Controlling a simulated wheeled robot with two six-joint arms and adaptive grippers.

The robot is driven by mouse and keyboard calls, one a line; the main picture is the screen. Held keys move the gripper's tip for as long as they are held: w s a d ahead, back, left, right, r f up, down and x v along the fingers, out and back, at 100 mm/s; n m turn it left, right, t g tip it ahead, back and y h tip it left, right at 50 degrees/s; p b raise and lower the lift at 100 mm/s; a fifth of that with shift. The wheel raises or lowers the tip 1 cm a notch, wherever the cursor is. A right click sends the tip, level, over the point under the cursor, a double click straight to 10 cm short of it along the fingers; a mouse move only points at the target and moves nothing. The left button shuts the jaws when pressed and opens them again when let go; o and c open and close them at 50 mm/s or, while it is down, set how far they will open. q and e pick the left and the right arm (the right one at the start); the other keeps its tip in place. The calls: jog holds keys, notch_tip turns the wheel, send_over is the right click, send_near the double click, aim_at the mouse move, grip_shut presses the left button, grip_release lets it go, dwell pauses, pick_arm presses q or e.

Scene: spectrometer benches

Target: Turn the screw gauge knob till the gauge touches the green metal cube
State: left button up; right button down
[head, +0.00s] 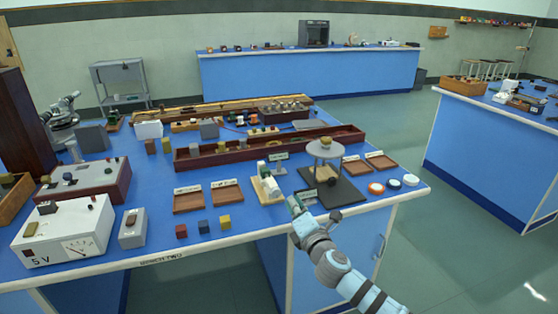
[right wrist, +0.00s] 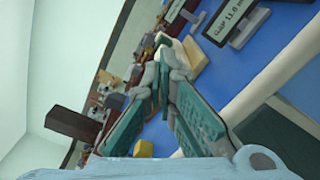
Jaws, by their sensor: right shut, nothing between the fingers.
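The screw gauge (head: 266,188) appears to be the small cream and green device at the front middle of the blue bench. The green metal cube is too small to tell apart from the gauge's other parts. My right gripper (head: 296,204) is shut and empty, just right of and in front of the gauge; its teal fingers (right wrist: 168,75) fill the middle of the wrist view. Contact with the knob cannot be made out. My left gripper is out of view.
A dark stand with a round top (head: 326,150) is close right of the gauge. Wooden trays (head: 188,199) lie to its left, and small red, blue and yellow cubes (head: 203,227) sit near the front edge. Coloured discs (head: 376,188) lie at the right end.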

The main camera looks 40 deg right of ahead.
aim_at(276, 193)
jog(key=x, duration=0.6)
jog(key=shift+r, duration=0.45)
jog(key=shift+s+d+f, duration=0.1)
jog(key=shift+f, duration=0.4)
jog(key=shift+d+f, duration=0.1)
jog(key=shift+f, duration=0.5)
jog(key=shift+d, duration=0.15)
